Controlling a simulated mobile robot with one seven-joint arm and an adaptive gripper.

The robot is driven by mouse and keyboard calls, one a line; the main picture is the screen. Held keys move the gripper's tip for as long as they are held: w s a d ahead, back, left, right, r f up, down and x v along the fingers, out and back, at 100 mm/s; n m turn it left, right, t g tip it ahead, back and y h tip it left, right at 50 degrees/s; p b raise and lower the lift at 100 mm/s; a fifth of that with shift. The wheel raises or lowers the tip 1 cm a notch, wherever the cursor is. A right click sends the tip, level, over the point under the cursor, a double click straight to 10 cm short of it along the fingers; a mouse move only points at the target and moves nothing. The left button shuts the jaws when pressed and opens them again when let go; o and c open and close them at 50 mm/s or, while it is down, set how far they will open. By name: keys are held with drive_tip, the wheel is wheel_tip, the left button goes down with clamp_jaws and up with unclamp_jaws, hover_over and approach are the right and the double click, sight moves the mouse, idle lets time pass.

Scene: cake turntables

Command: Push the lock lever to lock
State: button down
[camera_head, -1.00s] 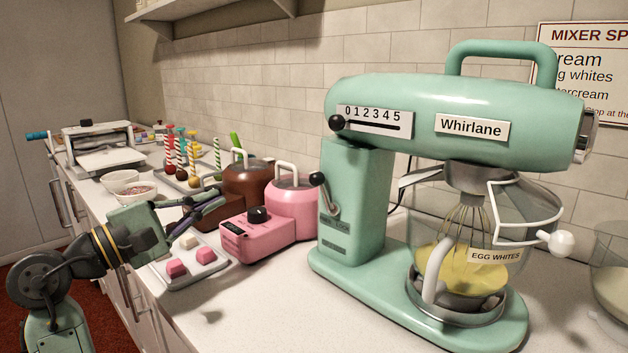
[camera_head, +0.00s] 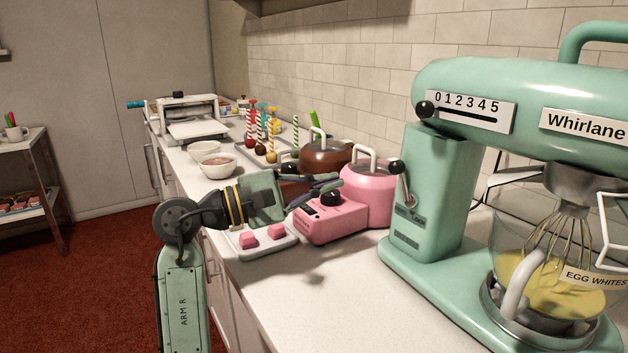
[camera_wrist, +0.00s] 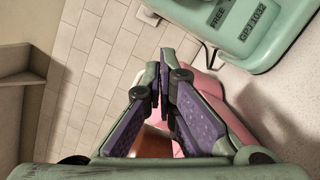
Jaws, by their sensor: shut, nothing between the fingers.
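The mint-green Whirlane mixer (camera_head: 437,190) stands on the counter at the right of the head view. Its lock lever (camera_head: 403,185), a grey arm with a black knob, sits on the column and tilts up and to the left, above small labels. My gripper (camera_head: 335,183) is shut and empty, left of the lever and apart from it, in front of the pink pot. In the wrist view my fingers (camera_wrist: 164,78) point toward the tiled wall. The lever is not visible in that view.
A pink pot machine (camera_head: 365,195) and a brown pot (camera_head: 326,158) stand beside my gripper. A white tray (camera_head: 262,250) with pink cubes lies below my wrist. Bowls (camera_head: 218,166) stand farther back. The counter in front of the mixer (camera_head: 330,300) is clear.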

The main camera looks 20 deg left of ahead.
sight(402, 185)
drive_tip(key=w+d+r+p, duration=0.2)
drive_tip(key=d, duration=0.4)
drive_tip(key=shift+d+r, duration=0.15)
drive_tip(key=shift+d, duration=0.2)
